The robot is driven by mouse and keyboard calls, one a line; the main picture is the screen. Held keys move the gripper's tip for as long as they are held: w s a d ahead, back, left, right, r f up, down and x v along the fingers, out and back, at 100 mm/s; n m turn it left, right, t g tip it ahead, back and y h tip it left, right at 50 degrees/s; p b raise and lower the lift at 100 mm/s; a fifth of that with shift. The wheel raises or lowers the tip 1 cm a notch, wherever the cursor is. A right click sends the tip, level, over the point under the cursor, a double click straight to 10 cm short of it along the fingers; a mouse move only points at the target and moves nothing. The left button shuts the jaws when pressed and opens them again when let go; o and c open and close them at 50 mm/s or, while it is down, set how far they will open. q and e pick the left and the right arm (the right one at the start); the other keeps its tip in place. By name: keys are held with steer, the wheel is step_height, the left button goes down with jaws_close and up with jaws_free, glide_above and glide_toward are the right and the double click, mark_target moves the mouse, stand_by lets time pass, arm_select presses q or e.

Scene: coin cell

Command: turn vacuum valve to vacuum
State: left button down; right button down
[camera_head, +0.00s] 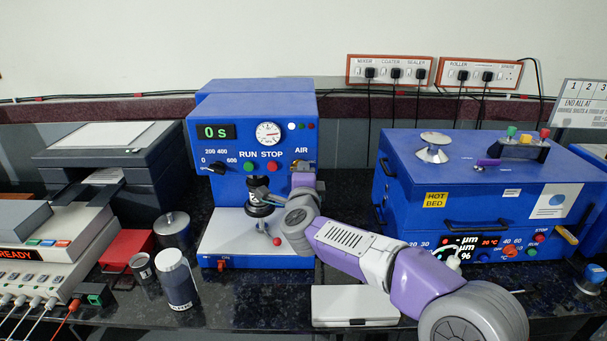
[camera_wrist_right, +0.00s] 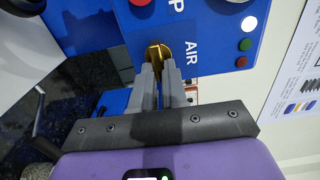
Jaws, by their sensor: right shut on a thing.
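The brass vacuum valve (camera_wrist_right: 154,50) sits on the front of the blue mixer (camera_head: 252,112), beside the label AIR. In the right wrist view my right gripper (camera_wrist_right: 158,72) has its two grey fingertips closed around the valve's knob. In the head view my right gripper (camera_head: 303,172) is at the right side of the mixer's front, under the AIR label, and covers most of the valve. The valve's other labels are hidden, so I cannot read its exact setting. My left gripper is not in view.
Lamps and red and green buttons are close to the valve. A black stirring head (camera_head: 259,192) is left of my right arm. A blue hot bed machine (camera_head: 405,185) stands to the right. A closed white case (camera_head: 355,306) lies below my arm. Canisters (camera_head: 180,282) stand at the left.

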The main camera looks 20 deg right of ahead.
steer(key=c, duration=1.2)
jaws_free()
steer(key=shift+o, duration=0.2)
steer(key=shift+s, duration=0.1)
steer(key=v, duration=0.7)
steer(key=shift+s, duration=0.2)
steer(key=shift+a, duration=0.1)
